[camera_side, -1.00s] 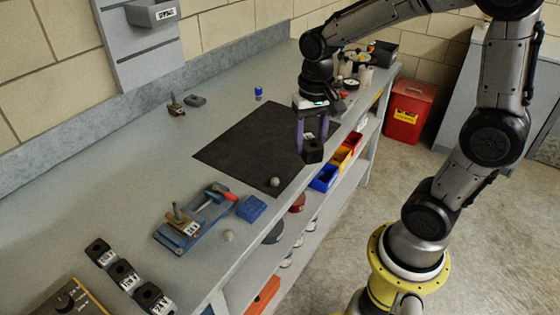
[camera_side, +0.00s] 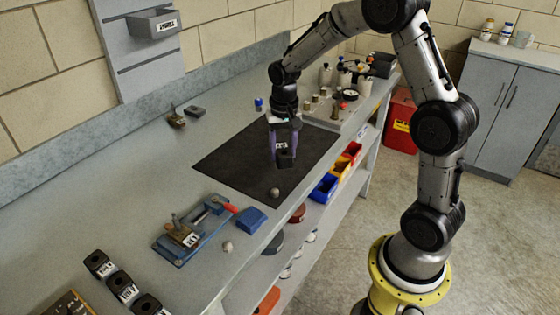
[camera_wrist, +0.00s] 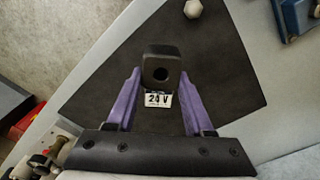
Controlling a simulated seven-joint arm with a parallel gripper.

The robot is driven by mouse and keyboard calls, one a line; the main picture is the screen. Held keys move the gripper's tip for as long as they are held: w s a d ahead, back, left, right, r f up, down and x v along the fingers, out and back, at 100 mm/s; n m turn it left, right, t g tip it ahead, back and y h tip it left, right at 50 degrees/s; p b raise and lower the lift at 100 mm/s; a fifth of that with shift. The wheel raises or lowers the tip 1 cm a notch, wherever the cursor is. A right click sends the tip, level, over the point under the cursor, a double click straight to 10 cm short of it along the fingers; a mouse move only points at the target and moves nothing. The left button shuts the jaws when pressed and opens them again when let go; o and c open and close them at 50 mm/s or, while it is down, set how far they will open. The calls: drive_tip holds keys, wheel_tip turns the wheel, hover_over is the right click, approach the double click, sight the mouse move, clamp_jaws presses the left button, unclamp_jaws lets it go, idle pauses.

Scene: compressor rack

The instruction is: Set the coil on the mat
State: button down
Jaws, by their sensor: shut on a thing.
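The coil (camera_side: 285,160) is a black block with a hole and a white label; the label reads "24 V" in the wrist view (camera_wrist: 161,72). My gripper (camera_side: 284,150) is shut on it, with a purple finger on either side, also in the wrist view (camera_wrist: 160,95). The mat (camera_side: 235,158) is a dark sheet on the grey bench, and it fills much of the wrist view (camera_wrist: 100,85). The coil is over the mat; I cannot tell whether it touches it.
A small round grey knob (camera_side: 275,192) sits on the mat near its front corner. A blue fixture (camera_side: 190,235) and a blue block (camera_side: 251,220) stand left of the mat. Several black coils (camera_side: 122,286) line the near bench. Bottles and jars (camera_side: 345,80) stand at the far end.

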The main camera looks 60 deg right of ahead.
sight(280, 172)
drive_tip(key=shift+w+d+f, duration=0.15)
drive_tip(key=shift+w+f, duration=0.45)
drive_tip(key=shift+f, duration=1.6)
drive_tip(key=shift+f, duration=0.1)
drive_tip(key=shift+c, duration=1.4)
unclamp_jaws()
